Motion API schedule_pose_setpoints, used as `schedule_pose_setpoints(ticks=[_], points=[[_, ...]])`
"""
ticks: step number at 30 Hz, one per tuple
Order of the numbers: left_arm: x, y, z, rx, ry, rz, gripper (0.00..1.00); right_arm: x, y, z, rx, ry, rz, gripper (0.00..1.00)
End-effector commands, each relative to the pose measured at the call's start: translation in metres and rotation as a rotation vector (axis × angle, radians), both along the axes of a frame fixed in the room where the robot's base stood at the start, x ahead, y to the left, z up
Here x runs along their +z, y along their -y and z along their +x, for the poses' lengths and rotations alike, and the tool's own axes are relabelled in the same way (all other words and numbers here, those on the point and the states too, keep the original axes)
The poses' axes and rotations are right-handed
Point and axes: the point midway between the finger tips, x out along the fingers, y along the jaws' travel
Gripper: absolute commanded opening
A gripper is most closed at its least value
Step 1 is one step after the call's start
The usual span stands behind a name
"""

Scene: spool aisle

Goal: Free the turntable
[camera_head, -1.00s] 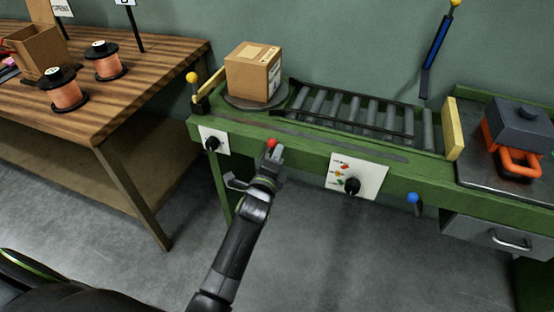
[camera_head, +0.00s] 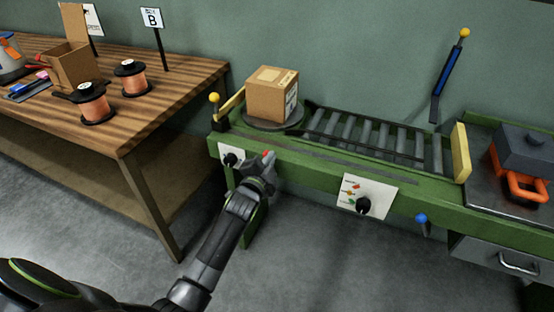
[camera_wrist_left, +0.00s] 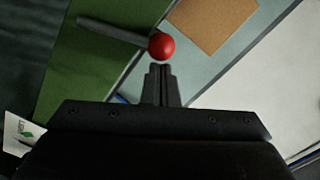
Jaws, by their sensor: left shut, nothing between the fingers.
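The turntable (camera_head: 292,124) is a grey disc at the left end of the green bench, with a cardboard box (camera_head: 270,98) standing on it. A red ball knob (camera_head: 265,154) shows at the bench's front edge, and in the left wrist view (camera_wrist_left: 161,46) it sits on the end of a grey rod. My left gripper (camera_head: 262,160) is at the red knob. In the wrist view its fingers (camera_wrist_left: 161,84) are shut and empty, tips just short of the ball; I cannot tell whether they touch it. My right gripper is not in view.
A yellow-knobbed post (camera_head: 214,98) with a bar stands left of the turntable. Rollers (camera_head: 375,138) run right to a yellow stop (camera_head: 461,152). A wooden table (camera_head: 165,97) is left.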

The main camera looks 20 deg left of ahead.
Motion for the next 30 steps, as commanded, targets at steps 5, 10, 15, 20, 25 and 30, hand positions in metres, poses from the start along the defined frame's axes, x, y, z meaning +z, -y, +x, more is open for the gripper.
schedule_pose_setpoints(ticks=[5,10,15,20,25,30], points=[[-0.002,-0.011,0.000,0.002,-0.007,-0.100,0.00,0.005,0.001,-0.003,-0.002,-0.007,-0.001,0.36],[-0.003,-0.016,0.000,0.001,-0.008,-0.163,0.00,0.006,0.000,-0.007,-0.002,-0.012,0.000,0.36],[-0.004,-0.019,0.000,0.000,-0.008,-0.194,0.00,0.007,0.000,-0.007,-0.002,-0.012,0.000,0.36],[-0.004,-0.019,0.000,0.000,-0.009,-0.202,0.00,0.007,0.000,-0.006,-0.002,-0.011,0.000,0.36],[-0.004,-0.019,0.000,0.001,-0.009,-0.202,0.00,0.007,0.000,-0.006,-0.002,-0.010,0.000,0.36],[-0.004,-0.019,0.000,0.001,-0.009,-0.201,0.00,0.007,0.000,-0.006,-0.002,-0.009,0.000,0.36]])
